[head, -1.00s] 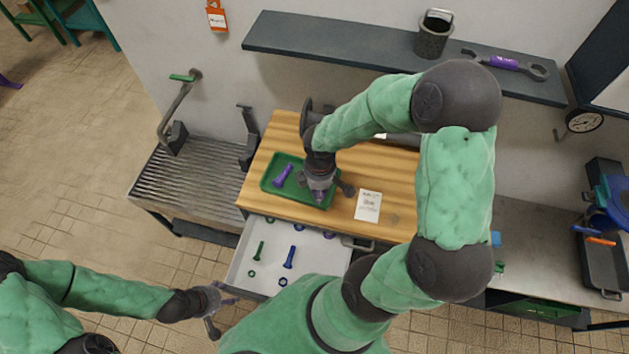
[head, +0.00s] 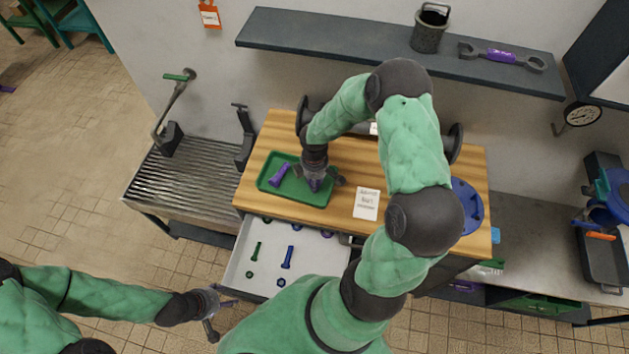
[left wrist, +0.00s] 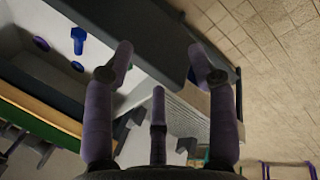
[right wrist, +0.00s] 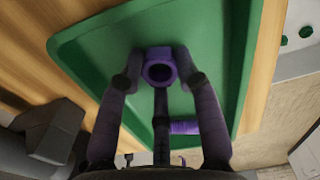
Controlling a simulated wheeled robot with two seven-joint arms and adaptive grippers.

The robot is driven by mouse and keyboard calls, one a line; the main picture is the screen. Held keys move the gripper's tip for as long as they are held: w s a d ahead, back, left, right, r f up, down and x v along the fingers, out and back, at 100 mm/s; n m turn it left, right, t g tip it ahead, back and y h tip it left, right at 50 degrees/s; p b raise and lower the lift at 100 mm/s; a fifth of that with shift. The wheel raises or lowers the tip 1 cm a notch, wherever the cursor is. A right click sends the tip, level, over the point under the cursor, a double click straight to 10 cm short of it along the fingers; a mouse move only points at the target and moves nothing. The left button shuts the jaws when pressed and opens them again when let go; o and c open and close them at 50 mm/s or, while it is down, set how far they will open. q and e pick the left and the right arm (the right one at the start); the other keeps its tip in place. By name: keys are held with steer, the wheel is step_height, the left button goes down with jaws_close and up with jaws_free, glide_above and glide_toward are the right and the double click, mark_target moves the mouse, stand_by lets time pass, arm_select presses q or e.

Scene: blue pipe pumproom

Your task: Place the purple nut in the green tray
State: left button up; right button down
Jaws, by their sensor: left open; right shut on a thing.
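The purple nut (right wrist: 160,68) is between the fingers of my right gripper (right wrist: 160,80), which is shut on it, over the green tray. In the head view my right gripper (head: 318,180) is low over the right half of the green tray (head: 268,186), and the nut is mostly hidden by the fingers. I cannot tell whether the nut touches the tray floor. A purple bolt (head: 279,176) lies in the tray's left part. My left gripper (head: 214,308) is open and empty, left of the open drawer.
The tray sits on a wooden worktop (head: 280,130) beside a card (head: 366,204). Below, an open white drawer (head: 310,260) holds several bolts and nuts. A blue round flange (head: 466,205) lies at the worktop's right. A ribbed metal rack (head: 185,185) stands left.

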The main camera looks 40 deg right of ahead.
steer(key=shift+f, duration=0.15)
steer(key=c, duration=0.9)
jaws_free()
steer(key=shift+o, duration=0.2)
steer(key=shift+r, duration=0.25)
step_height(320, 180, up, 12)
steer(key=p, duration=0.2)
